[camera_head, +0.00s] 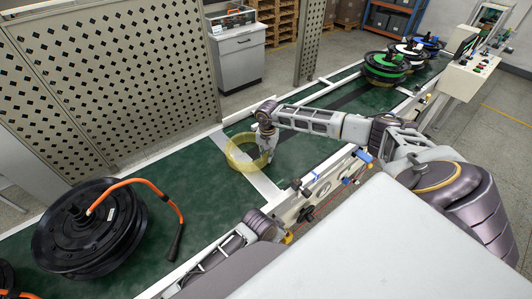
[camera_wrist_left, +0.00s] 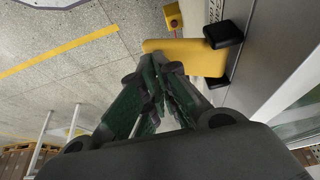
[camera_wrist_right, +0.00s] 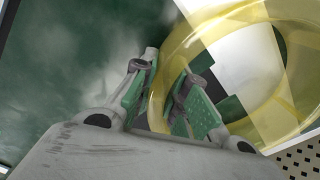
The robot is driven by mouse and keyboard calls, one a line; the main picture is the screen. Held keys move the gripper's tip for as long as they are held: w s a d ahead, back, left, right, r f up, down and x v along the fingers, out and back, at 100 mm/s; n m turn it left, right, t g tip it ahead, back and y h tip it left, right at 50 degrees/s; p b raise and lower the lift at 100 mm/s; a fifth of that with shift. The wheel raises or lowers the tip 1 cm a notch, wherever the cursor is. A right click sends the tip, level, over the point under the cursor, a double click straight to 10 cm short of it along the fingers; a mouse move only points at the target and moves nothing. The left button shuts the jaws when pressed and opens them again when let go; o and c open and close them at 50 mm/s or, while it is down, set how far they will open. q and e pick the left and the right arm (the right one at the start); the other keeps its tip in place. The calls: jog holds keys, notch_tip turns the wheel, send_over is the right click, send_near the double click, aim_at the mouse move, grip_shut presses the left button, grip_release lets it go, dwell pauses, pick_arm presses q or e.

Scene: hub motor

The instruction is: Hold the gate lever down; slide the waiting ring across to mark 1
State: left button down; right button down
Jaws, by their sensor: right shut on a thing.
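The waiting ring (camera_head: 234,160) is yellow and see-through and lies on the green conveyor, across a white stripe (camera_head: 263,184). My right gripper (camera_head: 266,154) is at the ring's right side. In the right wrist view the ring's wall (camera_wrist_right: 205,35) passes between the fingers (camera_wrist_right: 168,92), which are shut on it. My left gripper (camera_wrist_left: 163,72) has its fingertips together, with nothing seen between them. No mark number is readable.
A black hub motor (camera_head: 85,232) with an orange cable stands on the conveyor at left. Several other hubs, one with a green ring (camera_head: 386,65), stand at the far right end. A perforated panel (camera_head: 110,80) borders the far side.

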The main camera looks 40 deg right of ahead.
jog(key=shift+w+d, duration=0.1)
jog(key=shift+d, duration=0.55)
jog(key=shift+d, duration=0.4)
jog(key=shift+d, duration=1.35)
jog(key=shift+d, duration=0.15)
jog(key=shift+w+d, duration=0.1)
jog(key=shift+d, duration=1.05)
jog(key=shift+d, duration=0.35)
jog(key=shift+d, duration=0.5)
jog(key=c, duration=1.3)
grip_release()
jog(key=shift+c, duration=0.2)
